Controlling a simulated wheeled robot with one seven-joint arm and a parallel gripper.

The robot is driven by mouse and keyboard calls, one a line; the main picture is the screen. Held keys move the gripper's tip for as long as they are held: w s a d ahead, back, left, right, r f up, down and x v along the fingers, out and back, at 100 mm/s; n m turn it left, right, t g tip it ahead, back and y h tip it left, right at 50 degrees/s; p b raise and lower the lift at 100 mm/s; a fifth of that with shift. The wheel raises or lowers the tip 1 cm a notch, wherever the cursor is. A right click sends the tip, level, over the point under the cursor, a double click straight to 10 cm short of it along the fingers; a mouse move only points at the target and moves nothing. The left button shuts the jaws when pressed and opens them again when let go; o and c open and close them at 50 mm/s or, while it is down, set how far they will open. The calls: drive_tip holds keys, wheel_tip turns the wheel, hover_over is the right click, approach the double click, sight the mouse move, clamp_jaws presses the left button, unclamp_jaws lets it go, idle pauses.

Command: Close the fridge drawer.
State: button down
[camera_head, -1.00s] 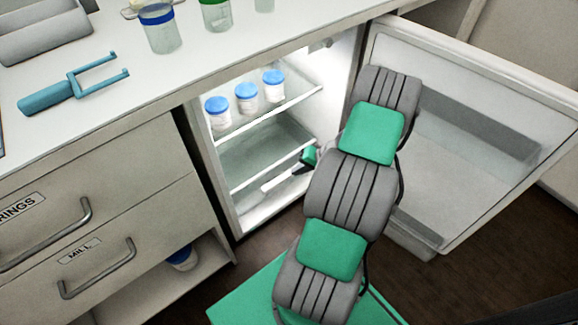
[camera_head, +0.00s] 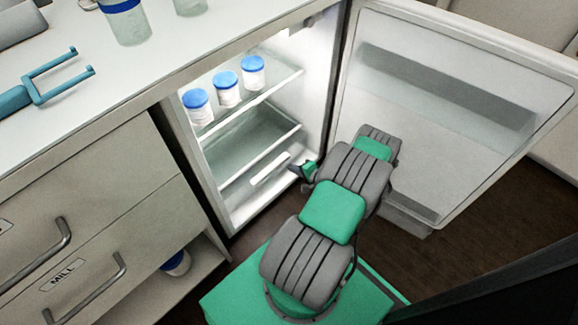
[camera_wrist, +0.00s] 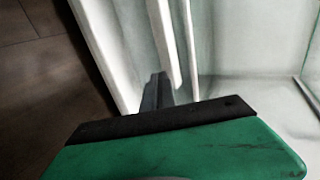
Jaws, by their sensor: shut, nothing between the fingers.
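The fridge drawer (camera_head: 255,197) is the white, brightly lit unit at the bottom of the open fridge, under the glass shelves. A pale handle bar (camera_head: 270,168) runs along its front. I cannot tell how far out the drawer stands. My gripper (camera_head: 295,168) is shut and empty, at the right end of the bar. In the wrist view my dark fingers (camera_wrist: 156,92) point at white upright edges close ahead. Whether they touch the drawer is not clear.
The fridge door (camera_head: 430,110) stands wide open on the right, close beside my arm. Jars with blue lids (camera_head: 227,90) stand on the upper shelf. The cabinet with the MILL drawer (camera_head: 90,290) is on the left. A counter (camera_head: 120,85) lies above.

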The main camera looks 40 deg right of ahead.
sight(281, 159)
drive_tip(key=shift+w+r, duration=0.15)
drive_tip(key=shift+w, duration=1.4)
drive_tip(key=shift+w+b, duration=0.4)
drive_tip(key=shift+b, duration=0.15)
drive_tip(key=w+b, duration=0.1)
drive_tip(key=w, duration=0.2)
drive_tip(key=shift+w+a, duration=0.1)
drive_tip(key=shift+w, duration=0.4)
